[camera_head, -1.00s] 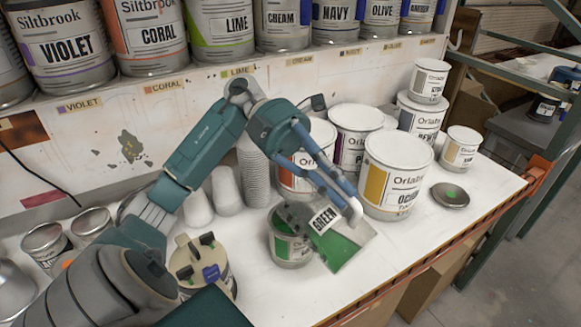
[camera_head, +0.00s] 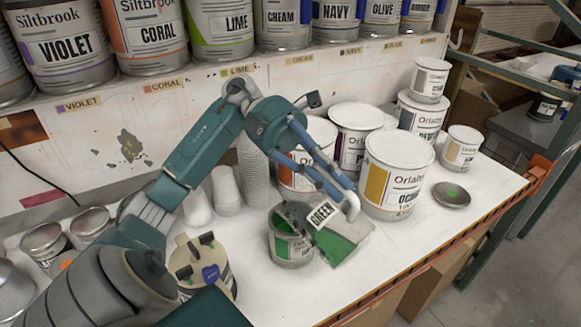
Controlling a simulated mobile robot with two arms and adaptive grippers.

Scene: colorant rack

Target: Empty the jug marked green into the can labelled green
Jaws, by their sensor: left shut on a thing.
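My left gripper (camera_head: 347,196) is shut on a clear jug with a white GREEN label (camera_head: 321,214) and holds it strongly tilted above the table. Green colour shows through the jug's lower right part (camera_head: 336,245). The jug's left end lies over the mouth of a small open metal can (camera_head: 288,249), whose band is partly green. The jug hides part of the can's rim and label, so I cannot read the label. No clear stream between them is visible. My right gripper is not in view.
A lid with a green spot (camera_head: 451,195) lies at the right. The ochre can (camera_head: 396,177) and other large cans stand close behind the jug. White cup stacks (camera_head: 254,172) and a lidded container with a blue tag (camera_head: 203,268) stand left. The front right table is clear.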

